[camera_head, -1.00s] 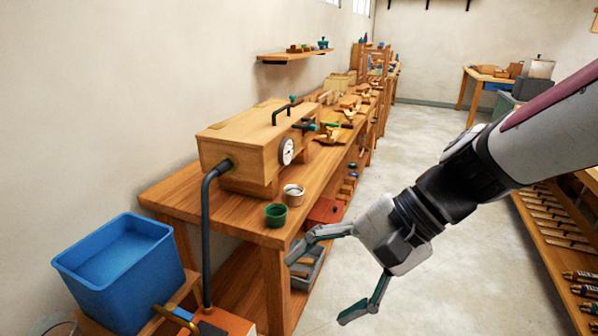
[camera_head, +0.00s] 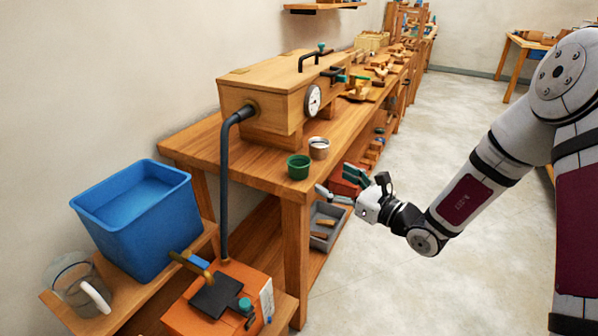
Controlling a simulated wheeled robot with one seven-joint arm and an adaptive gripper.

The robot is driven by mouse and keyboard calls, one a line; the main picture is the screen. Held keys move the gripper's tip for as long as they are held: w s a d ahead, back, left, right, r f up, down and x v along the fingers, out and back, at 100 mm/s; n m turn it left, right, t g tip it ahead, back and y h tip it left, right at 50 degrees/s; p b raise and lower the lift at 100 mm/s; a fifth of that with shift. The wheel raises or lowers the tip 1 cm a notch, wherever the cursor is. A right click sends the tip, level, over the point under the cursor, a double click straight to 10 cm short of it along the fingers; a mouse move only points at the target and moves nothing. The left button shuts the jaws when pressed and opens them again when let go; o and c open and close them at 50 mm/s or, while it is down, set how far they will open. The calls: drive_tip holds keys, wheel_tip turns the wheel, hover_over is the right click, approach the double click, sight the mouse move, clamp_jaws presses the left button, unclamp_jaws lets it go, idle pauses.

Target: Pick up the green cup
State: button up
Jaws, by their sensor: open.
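The green cup (camera_head: 298,167) stands upright on the near end of the wooden workbench (camera_head: 215,150), close to its front edge. A small silver-white cup (camera_head: 319,148) stands just behind and to the right of it. My gripper (camera_head: 335,185) is open and empty, to the right of the green cup, with its fingers pointing left toward the bench edge. It is apart from the cup in the picture; the exact gap in depth is hard to tell.
A wooden steam box (camera_head: 265,90) with a gauge stands on the bench behind the cups, with a dark hose (camera_head: 224,180) at its left. A blue tub (camera_head: 135,225), a clear jug (camera_head: 78,285) and an orange unit (camera_head: 225,300) stand at the near left. The floor at right is clear.

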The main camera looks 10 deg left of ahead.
sight(299, 161)
drive_tip(key=b+x, duration=0.1)
drive_tip(key=x, duration=1.2)
drive_tip(key=shift+a+f, duration=0.1)
drive_tip(key=shift+f, duration=0.05)
drive_tip(key=c, duration=1.3)
